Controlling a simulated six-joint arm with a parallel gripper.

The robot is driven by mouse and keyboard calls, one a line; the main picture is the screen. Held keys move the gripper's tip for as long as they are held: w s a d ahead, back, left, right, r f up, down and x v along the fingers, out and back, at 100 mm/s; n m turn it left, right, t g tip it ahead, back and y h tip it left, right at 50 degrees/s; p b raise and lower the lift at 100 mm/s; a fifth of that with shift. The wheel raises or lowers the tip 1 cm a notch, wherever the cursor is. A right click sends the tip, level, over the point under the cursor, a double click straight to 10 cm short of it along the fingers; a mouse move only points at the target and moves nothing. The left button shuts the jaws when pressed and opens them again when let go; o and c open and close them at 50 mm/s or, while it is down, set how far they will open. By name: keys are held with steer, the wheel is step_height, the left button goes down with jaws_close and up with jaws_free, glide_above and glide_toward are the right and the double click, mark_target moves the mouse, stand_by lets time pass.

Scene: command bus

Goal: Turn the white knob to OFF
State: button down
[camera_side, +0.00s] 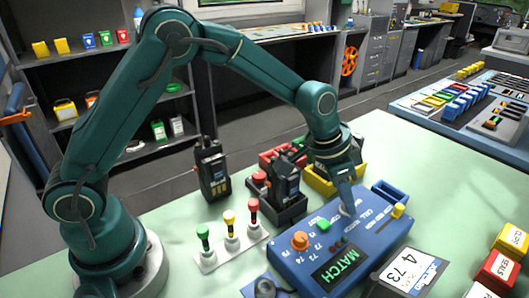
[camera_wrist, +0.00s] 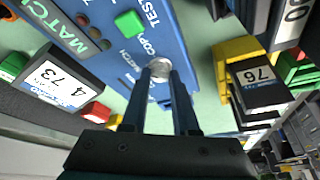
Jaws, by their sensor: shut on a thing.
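The white knob (camera_wrist: 160,67) sits on the face of a blue control panel (camera_side: 300,262). My gripper (camera_wrist: 160,80) points down at the panel, with one finger on each side of the knob, shut on it. In the side view my gripper (camera_side: 345,198) reaches the panel from above, and the knob (camera_side: 347,209) is partly hidden by the fingers. White lettering surrounds the knob; I cannot tell which mark it points to.
The panel carries a green button (camera_side: 323,224), an orange knob (camera_side: 300,241), a yellow piece (camera_side: 398,211) and a MATCH display (camera_side: 335,268). A card marked 4 73 (camera_side: 408,271) lies at right. Radios, bins and coloured levers (camera_side: 229,230) stand left and behind.

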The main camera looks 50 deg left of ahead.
steer(key=n, duration=0.1)
steer(key=n+y, duration=0.1)
steer(key=n, duration=0.2)
steer(key=shift+d+n+y, duration=0.25)
steer(key=shift+n+y, duration=0.05)
steer(key=shift+y, duration=0.1)
steer(key=n+y, duration=0.1)
steer(key=n, duration=0.2)
steer(key=shift+d+n, duration=0.1)
steer(key=shift+n, duration=0.3)
steer(key=n+y, duration=0.1)
steer(key=n, duration=0.1)
steer(key=n+y, duration=0.1)
steer(key=n, duration=0.1)
steer(key=shift+d+g, duration=0.15)
steer(key=shift+g, duration=0.15)
steer(key=shift+w+n+g+y, duration=0.1)
steer(key=shift+n+g+y, duration=0.35)
steer(key=shift+n, duration=1.65)
steer(key=c, duration=0.7)
jaws_free()
steer(key=shift+d+r, duration=0.1)
